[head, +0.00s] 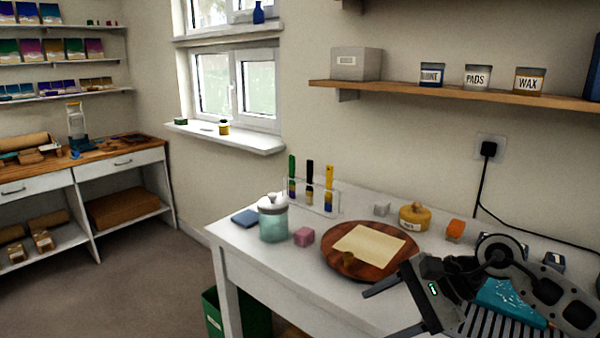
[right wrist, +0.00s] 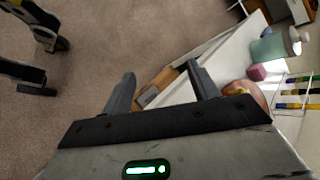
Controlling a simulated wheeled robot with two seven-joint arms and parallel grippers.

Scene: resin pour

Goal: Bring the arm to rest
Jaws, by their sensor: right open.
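My right gripper (head: 384,309) is at the lower right of the head view, over the front part of the white table (head: 245,250). Its two fingers are spread apart. In the right wrist view the gripper (right wrist: 160,85) is open with nothing between its fingers; the floor and the table's edge show beyond them. My left gripper is not in the head view.
A teal jar (head: 272,222), pink block (head: 304,236), blue pad (head: 245,217) and rack of tools (head: 316,200) stand on the table's left and back. Open floor (head: 150,285) lies left.

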